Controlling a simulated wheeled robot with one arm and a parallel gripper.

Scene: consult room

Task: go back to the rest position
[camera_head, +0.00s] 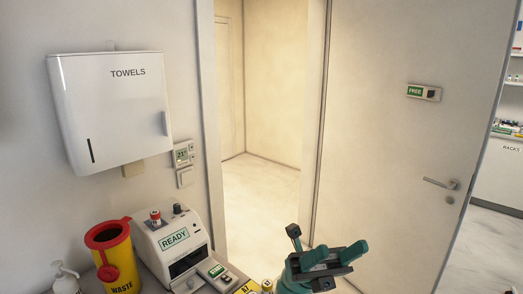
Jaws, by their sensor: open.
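My gripper (332,259) shows at the bottom of the view, right of centre. It has teal and dark parts, and its jaws are open with nothing seen between them. It is in front of the doorway and the white door (410,140), to the right of the counter things. The rest of my arm is mostly below the picture's edge.
A white machine reading READY (174,239), a yellow waste bin with a red rim (118,262) and a white pump bottle (66,279) stand at the lower left. A towel dispenser (110,110) hangs above. The doorway floor (262,195) is clear. Shelves (507,130) stand far right.

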